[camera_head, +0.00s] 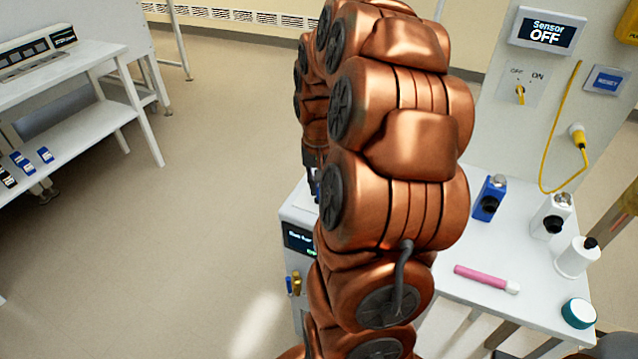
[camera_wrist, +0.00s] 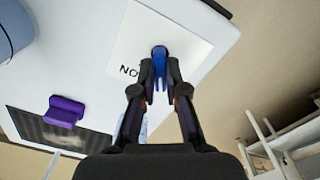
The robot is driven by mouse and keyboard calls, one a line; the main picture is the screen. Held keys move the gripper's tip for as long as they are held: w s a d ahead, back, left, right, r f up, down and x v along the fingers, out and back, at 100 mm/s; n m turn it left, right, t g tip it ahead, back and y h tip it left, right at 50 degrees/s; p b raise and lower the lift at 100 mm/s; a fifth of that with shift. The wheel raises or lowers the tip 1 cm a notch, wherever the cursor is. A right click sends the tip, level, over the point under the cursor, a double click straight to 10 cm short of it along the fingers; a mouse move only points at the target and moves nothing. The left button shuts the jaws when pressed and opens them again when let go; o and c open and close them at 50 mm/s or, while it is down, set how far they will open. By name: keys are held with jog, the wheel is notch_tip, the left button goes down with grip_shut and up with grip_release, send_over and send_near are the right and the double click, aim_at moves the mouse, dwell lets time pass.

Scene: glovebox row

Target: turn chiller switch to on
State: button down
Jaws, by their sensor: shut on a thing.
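In the wrist view a small blue switch lever (camera_wrist: 160,56) stands on a white plate (camera_wrist: 200,45). A label reading "NO", likely ON seen upside down, shows beside it, partly covered by a finger. My gripper (camera_wrist: 160,80) is shut on the blue lever, with the fingertips on either side of it. No name for the chiller is readable, and the lever's exact setting is hard to tell. In the head view my copper-coloured arm hides the blue lever and most of my gripper.
Another switch (camera_head: 520,94), yellow, has OFF and ON marks below a display (camera_head: 547,34) reading "Sensor OFF". Bottles and a pink tube (camera_head: 484,278) stand or lie on the white bench (camera_head: 440,285). A purple part (camera_wrist: 62,112) is near the lever. Floor at left is clear.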

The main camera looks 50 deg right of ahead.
aim_at(319, 188)
jog(key=shift+b, duration=0.3)
jog(key=m+b, duration=0.2)
jog(key=shift+f+m, duration=0.2)
jog(key=shift+m, duration=0.1)
jog(key=shift+r+m+b, duration=0.2)
jog(key=shift+m+b, duration=1.05)
jog(key=shift+m, duration=0.35)
jog(key=c, duration=1.2)
grip_release()
notch_tip(319, 188, up, 12)
